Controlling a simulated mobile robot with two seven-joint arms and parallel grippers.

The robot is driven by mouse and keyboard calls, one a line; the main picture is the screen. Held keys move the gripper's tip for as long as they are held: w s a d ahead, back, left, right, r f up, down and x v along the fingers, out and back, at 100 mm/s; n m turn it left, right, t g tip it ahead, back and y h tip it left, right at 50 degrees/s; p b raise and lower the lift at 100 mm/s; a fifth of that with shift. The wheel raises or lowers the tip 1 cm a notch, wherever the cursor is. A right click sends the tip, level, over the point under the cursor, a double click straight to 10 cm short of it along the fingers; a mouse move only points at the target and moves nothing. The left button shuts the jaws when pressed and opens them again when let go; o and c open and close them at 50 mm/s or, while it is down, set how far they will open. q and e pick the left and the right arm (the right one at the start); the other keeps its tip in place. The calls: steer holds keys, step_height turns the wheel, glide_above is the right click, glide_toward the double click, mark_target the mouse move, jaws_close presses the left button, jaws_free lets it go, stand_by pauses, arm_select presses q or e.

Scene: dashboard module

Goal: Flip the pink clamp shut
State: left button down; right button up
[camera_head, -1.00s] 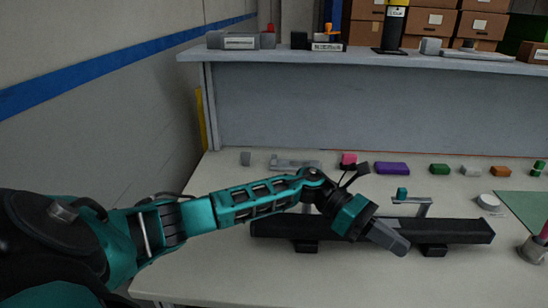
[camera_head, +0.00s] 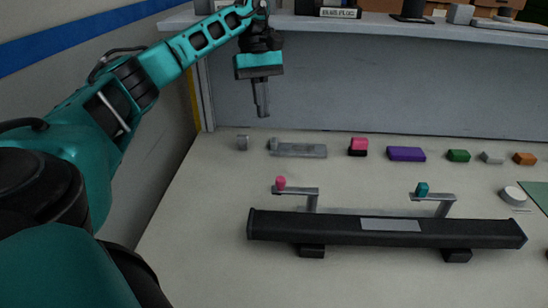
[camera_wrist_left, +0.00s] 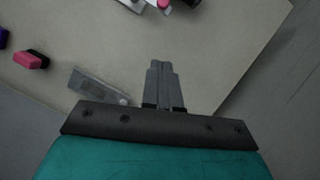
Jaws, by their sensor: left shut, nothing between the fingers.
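The pink clamp (camera_head: 281,184) stands at the left part of the long black bar (camera_head: 380,230). Its metal lever lies about level on a short post, with the pink knob at its left end. The teal clamp (camera_head: 422,188) has a similar pose further right. My left gripper (camera_head: 262,114) is shut and empty, pointing down, raised high above the back of the table and clear of the clamps. In the left wrist view its fingertips (camera_wrist_left: 162,64) are together, and the pink knob (camera_wrist_left: 163,3) shows at the top edge. My right gripper is not in view.
Along the back lie a grey metal plate (camera_head: 300,150), a pink and black block (camera_head: 358,147), a purple block (camera_head: 406,154), a green block (camera_head: 458,156) and an orange block (camera_head: 525,159). A shelf (camera_head: 400,29) runs above. The table's front left is clear.

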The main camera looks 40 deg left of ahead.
arm_select(q)
steer(key=s+d+f, duration=0.3)
steer(key=d+f, duration=0.4)
steer(key=f, duration=0.2)
steer(key=shift+s+f, duration=0.15)
steer(key=shift+s, duration=0.1)
